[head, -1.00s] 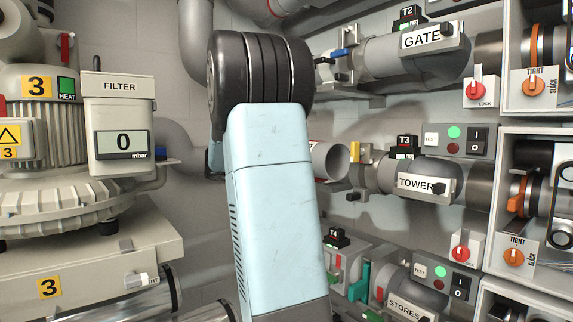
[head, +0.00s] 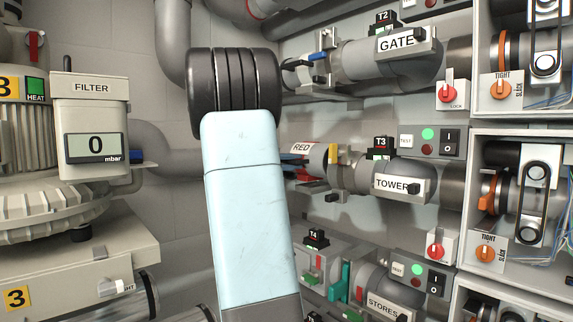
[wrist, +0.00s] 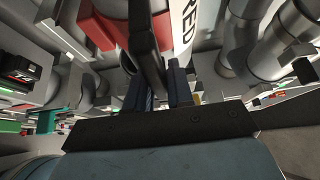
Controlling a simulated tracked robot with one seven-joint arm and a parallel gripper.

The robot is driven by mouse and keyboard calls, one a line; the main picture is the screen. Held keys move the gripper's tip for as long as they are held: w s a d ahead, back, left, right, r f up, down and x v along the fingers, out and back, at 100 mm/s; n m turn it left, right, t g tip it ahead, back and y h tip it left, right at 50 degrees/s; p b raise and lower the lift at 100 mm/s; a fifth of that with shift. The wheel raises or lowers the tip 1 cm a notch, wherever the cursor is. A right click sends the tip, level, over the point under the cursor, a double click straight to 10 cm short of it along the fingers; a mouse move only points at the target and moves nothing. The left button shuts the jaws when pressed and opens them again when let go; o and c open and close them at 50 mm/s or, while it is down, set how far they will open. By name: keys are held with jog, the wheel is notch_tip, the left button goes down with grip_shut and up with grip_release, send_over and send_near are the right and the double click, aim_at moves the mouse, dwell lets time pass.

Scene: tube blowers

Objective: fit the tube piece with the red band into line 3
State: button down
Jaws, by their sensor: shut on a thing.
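The tube piece (head: 319,154) is grey, with a white label reading RED. My gripper (wrist: 160,90) is shut on the tube piece. My arm hides the piece's left part and most of the gripper in the head view. In the wrist view the white RED label (wrist: 185,28) shows just beyond the dark fingers.
The GATE line (head: 385,62) runs above and the STORES line (head: 385,300) below, both close to the tube piece. Switch boxes and orange TIGHT/SLACK knobs (head: 485,254) stand at right. The FILTER unit (head: 90,112) is at left.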

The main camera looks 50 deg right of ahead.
aim_at(308, 170)
jog(key=shift+s+d, duration=0.15)
jog(key=shift+d, duration=0.6)
jog(key=shift+f, duration=1.45)
jog(key=c, duration=0.9)
grip_release()
jog(key=shift+a, duration=0.15)
jog(key=v, duration=1.3)
jog(key=shift+w+a+f, duration=0.1)
jog(key=shift+w+a, duration=0.05)
jog(key=shift+w, duration=0.2)
